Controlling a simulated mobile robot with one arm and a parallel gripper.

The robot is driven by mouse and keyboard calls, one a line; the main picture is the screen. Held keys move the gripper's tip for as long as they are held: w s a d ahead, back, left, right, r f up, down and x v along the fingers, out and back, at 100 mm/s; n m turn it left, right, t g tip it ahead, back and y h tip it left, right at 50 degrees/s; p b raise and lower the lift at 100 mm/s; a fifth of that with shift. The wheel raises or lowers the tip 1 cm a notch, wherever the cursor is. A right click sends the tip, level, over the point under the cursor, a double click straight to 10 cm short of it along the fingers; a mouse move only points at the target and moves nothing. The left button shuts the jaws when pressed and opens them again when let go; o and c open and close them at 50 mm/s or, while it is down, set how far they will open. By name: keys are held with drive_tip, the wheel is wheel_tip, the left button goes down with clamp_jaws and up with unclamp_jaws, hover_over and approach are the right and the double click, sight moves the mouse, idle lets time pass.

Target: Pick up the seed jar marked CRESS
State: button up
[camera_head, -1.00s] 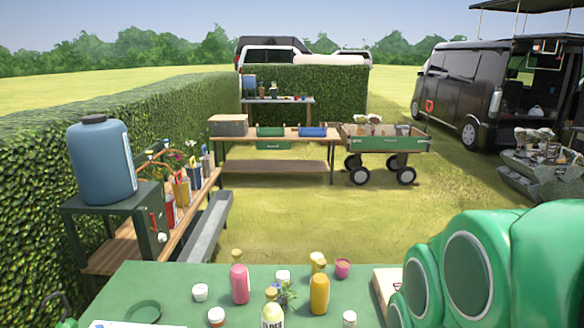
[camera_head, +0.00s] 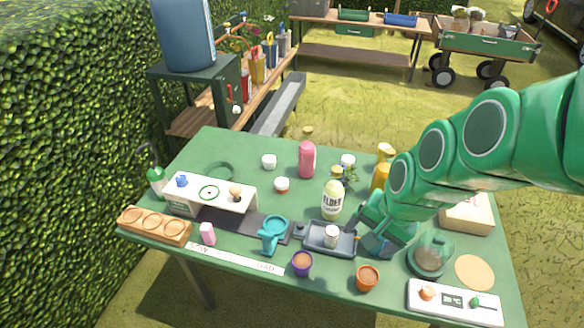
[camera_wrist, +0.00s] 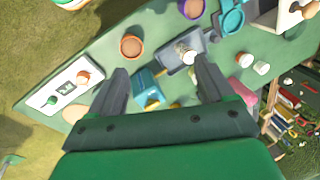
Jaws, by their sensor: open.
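Several small white jars stand on the green table (camera_head: 228,145). One jar (camera_head: 331,236) stands upright on a grey tray (camera_head: 345,247) near the front middle. Others are a jar (camera_head: 269,161) and a red-based jar (camera_head: 281,185) farther back, and a jar (camera_head: 347,160) behind the ELDER bottle. I cannot read CRESS on any of them. My gripper (camera_head: 372,220) is open and empty, just right of the tray. In the wrist view the open fingers of my gripper (camera_wrist: 158,72) point over the table, and the tray jar (camera_wrist: 187,55) shows beyond the right finger.
The ELDER bottle (camera_head: 332,201) stands behind the tray. A teal cup (camera_head: 273,232) is left of it, and purple (camera_head: 302,263) and terracotta (camera_head: 367,277) pots are in front. A blue object (camera_head: 377,246) lies below my gripper; a glass dome (camera_head: 430,255) is to the right.

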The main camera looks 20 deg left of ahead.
drive_tip(key=w+a+f+m+t+y, duration=0.2)
drive_tip(key=w+a+f+m+y, duration=0.15)
drive_tip(key=w+a, duration=0.6)
drive_tip(key=m+t+y, duration=0.2)
drive_tip(key=m+t, duration=0.3)
drive_tip(key=m, duration=1)
hover_over(283, 187)
drive_tip(key=s+d, duration=0.1)
drive_tip(key=s, duration=0.7)
wheel_tip(283, 187, down, 10)
drive_tip(key=w+f+m+t, duration=0.1)
drive_tip(key=m, duration=0.1)
drive_tip(key=w+f+m+t+h, duration=0.1)
drive_tip(key=f+m, duration=0.1)
drive_tip(key=w+f+m+t, duration=0.1)
drive_tip(key=f+m, duration=0.1)
drive_tip(key=m, duration=0.1)
drive_tip(key=shift+w+d+f+h, duration=0.1)
drive_tip(key=shift+d+f+h, duration=0.05)
drive_tip(key=shift+f+h, duration=0.15)
drive_tip(key=shift+w+d+f+m+t+h, duration=0.15)
drive_tip(key=shift+d+f+m+t+h, duration=0.15)
drive_tip(key=shift+m, duration=0.2)
drive_tip(key=shift+w+d+f+m+t+h, duration=0.1)
drive_tip(key=shift+w+f+m+t+h, duration=0.05)
drive_tip(key=shift+f+m+t, duration=0.25)
drive_tip(key=shift+x, duration=0.85)
drive_tip(key=shift+r+x, duration=0.2)
drive_tip(key=shift+x, duration=2.7)
